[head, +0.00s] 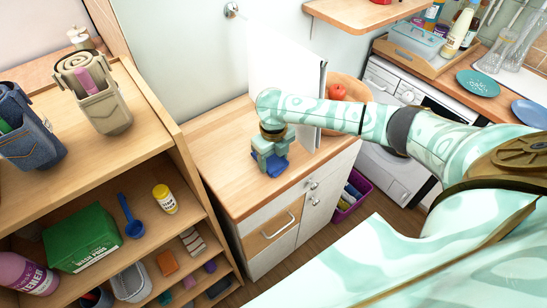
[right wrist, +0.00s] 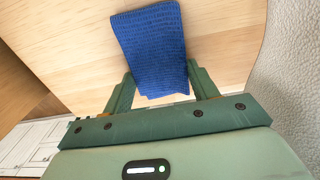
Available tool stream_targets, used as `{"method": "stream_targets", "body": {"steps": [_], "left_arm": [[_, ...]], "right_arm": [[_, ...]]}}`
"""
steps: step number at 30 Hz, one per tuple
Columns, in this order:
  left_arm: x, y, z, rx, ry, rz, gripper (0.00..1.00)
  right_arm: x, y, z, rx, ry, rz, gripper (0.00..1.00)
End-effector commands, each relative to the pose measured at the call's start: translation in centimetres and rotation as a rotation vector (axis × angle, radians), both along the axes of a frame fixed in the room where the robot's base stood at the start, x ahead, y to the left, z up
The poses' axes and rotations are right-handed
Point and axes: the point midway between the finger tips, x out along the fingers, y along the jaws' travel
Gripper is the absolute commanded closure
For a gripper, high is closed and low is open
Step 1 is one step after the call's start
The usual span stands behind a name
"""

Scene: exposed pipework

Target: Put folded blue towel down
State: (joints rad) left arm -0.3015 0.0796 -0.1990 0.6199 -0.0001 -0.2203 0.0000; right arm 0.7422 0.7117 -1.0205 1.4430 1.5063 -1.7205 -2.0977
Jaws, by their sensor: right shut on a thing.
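The folded blue towel (head: 277,168) shows as a small dark blue piece under my right gripper (head: 268,157), over the wooden top of the low cabinet (head: 212,146). In the right wrist view the towel (right wrist: 150,42) is a ribbed blue rectangle, its near end between the two green fingers of the right gripper (right wrist: 160,82). The gripper is shut on it. The far part of the towel extends over the wood surface. I cannot tell whether the towel touches the top. My left gripper is not in view.
A wooden shelf unit (head: 150,90) with a green box (head: 80,238) and several bottles stands at the left. Behind my right forearm are a white upright panel (head: 285,62) and a bowl with red fruit (head: 337,92). The cabinet top's left part is clear.

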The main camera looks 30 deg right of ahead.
Motion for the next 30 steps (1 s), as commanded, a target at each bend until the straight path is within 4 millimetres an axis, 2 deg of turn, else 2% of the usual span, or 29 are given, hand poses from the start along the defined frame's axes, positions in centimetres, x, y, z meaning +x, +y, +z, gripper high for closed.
{"method": "stream_targets", "body": {"steps": [4,5,6,7,17,20,30], "left_arm": [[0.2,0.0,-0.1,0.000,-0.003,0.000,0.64],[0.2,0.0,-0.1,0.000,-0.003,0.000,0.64],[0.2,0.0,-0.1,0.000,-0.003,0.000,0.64],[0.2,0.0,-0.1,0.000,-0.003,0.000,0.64],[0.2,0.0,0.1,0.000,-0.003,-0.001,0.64],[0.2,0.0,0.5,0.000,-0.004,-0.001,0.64],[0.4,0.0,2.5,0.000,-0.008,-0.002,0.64]], "right_arm": [[0.0,0.0,-0.3,0.000,0.001,0.000,0.60],[0.0,0.0,-0.3,0.000,0.000,0.000,0.36],[0.0,0.0,-0.3,0.000,0.000,0.000,0.25],[0.0,0.0,-0.2,0.000,0.000,0.000,0.20],[0.0,0.0,0.2,0.000,-0.001,0.000,0.20],[0.1,-0.1,1.6,0.000,-0.003,0.001,0.20],[0.2,-0.1,9.5,0.000,-0.003,0.000,0.20]]}}
